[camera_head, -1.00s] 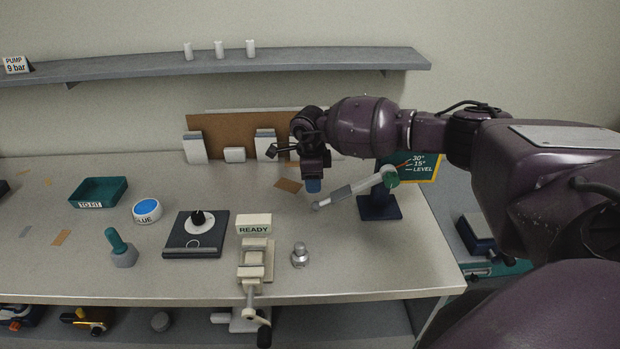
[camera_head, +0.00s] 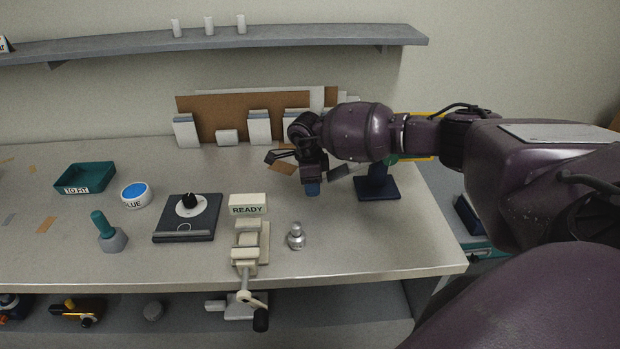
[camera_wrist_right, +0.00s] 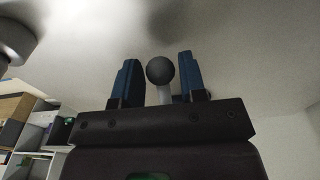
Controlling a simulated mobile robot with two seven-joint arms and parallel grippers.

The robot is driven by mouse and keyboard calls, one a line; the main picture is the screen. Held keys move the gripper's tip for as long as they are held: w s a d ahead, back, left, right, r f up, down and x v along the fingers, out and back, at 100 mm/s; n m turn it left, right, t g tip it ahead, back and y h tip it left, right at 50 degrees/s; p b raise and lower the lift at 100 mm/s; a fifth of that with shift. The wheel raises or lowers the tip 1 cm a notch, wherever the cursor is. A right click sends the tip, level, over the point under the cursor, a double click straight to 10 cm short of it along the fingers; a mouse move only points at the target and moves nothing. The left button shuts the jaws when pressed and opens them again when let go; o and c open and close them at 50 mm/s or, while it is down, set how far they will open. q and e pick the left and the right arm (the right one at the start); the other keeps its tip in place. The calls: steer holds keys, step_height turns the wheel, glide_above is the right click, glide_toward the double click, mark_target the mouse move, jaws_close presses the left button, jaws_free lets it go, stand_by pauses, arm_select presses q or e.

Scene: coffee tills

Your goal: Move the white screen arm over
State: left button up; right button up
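The white screen arm is mostly hidden behind my right gripper in the head view; its grey section (camera_head: 340,172) shows to the right of the fingers. Its green pivot (camera_head: 392,158) and dark blue base (camera_head: 377,188) stand further right. My right gripper (camera_head: 312,188) covers the arm's free end. In the right wrist view, the arm's dark grey ball end (camera_wrist_right: 160,70) and pale rod (camera_wrist_right: 165,95) lie between the two blue fingers (camera_wrist_right: 156,82). The fingers are apart, with narrow gaps beside the ball. My left gripper is out of view.
A READY block (camera_head: 248,204) and clamp (camera_head: 247,247), a silver knob (camera_head: 296,237) and a black dial plate (camera_head: 187,218) stand left and front of the gripper. A cork board (camera_head: 240,115) stands behind. My right arm hides most of the angle sign (camera_head: 420,158).

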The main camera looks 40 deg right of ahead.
steer(key=shift+w, duration=0.1)
steer(key=c, duration=0.3)
steer(key=shift+w+a+r+p, duration=0.1)
steer(key=shift+r+p, duration=0.35)
steer(key=shift+r, duration=0.25)
steer(key=shift+c, duration=0.2)
steer(key=shift+w+a+r+p, duration=0.15)
steer(key=shift+r+p, duration=0.1)
steer(key=shift+r, duration=0.35)
steer(key=shift+w+a+r+p, duration=0.1)
steer(key=shift+a+r+p, duration=0.15)
steer(key=shift+r, duration=0.3)
steer(key=shift+w+a+r+p, duration=0.1)
steer(key=shift+r+p, duration=0.15)
steer(key=shift+r, duration=0.35)
steer(key=shift+a+r, duration=0.2)
steer(key=shift+r, duration=0.45)
